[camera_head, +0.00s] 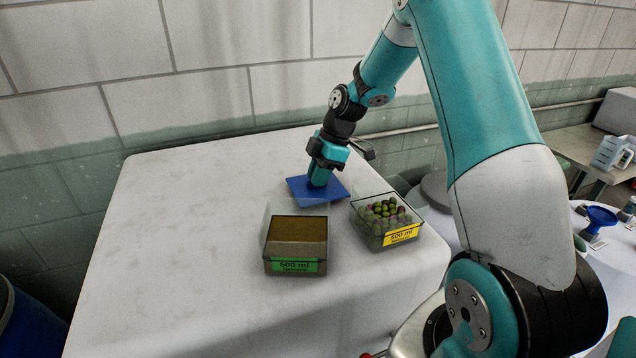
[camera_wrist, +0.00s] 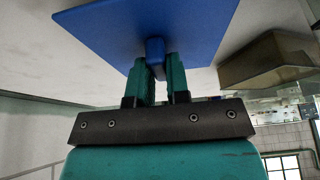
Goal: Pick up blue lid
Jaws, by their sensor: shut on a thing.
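The blue lid (camera_head: 307,193) is a flat square plate with a small raised knob in its middle. In the head view it is at or just above the white table, behind the two containers; I cannot tell whether it touches the cloth. My gripper (camera_head: 318,183) points down over its middle. In the wrist view the blue lid (camera_wrist: 120,32) fills the upper part, and my gripper (camera_wrist: 160,62) is shut on its knob, one finger on each side. The fingers hide part of the knob.
A clear container with brown contents and a green "500 ml" label (camera_head: 295,267) stands in front of the lid. A clear container of olives with a yellow label (camera_head: 402,235) stands to the right. The left of the white table (camera_head: 180,230) is clear. A wall runs behind.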

